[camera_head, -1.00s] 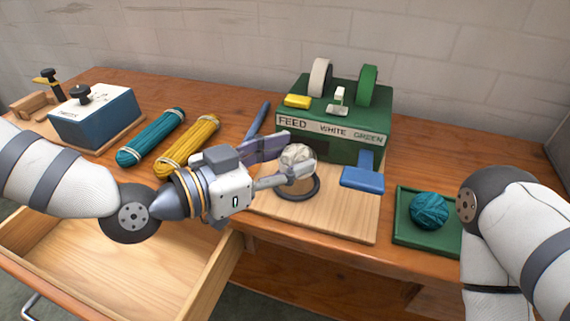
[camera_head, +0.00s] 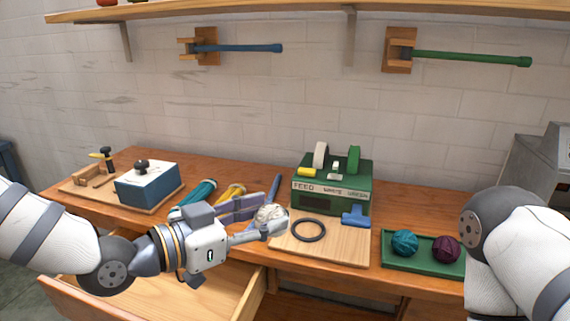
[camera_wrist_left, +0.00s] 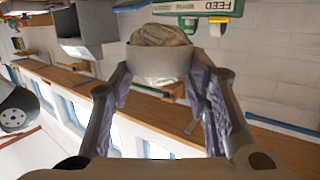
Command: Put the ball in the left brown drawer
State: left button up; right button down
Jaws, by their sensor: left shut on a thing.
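The cream-white wool ball (camera_head: 271,215) is between the fingertips of my left gripper (camera_head: 262,222), which is shut on it. The gripper holds it near the left edge of the light wooden board, in front of the green machine. The left drawer (camera_head: 215,287) is pulled open at the lower left, below and left of the ball. Its visible inside is bare, and my left arm hides part of it. My right gripper is out of view; only my right arm shows.
A dark ring (camera_head: 309,229) lies empty on the board (camera_head: 335,250). The green machine (camera_head: 330,195) stands behind it. A green tray (camera_head: 425,267) holds teal and purple balls at the right. A blue box (camera_head: 147,184) and teal and yellow skeins lie left.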

pick_arm(q)
jog(key=s+a+f, duration=0.4)
jog(key=s+a, duration=0.1)
jog(key=a, duration=0.2)
jog(key=s+a+f, duration=0.4)
jog(key=a, duration=0.3)
jog(key=w+d+r, duration=0.4)
jog(key=d, duration=0.5)
jog(key=w+d+r, duration=0.4)
jog(key=d+r, duration=0.1)
jog(key=d, duration=0.5)
jog(key=shift+w+r, duration=0.3)
jog(key=shift+w, duration=0.05)
jog(key=shift+f, duration=0.1)
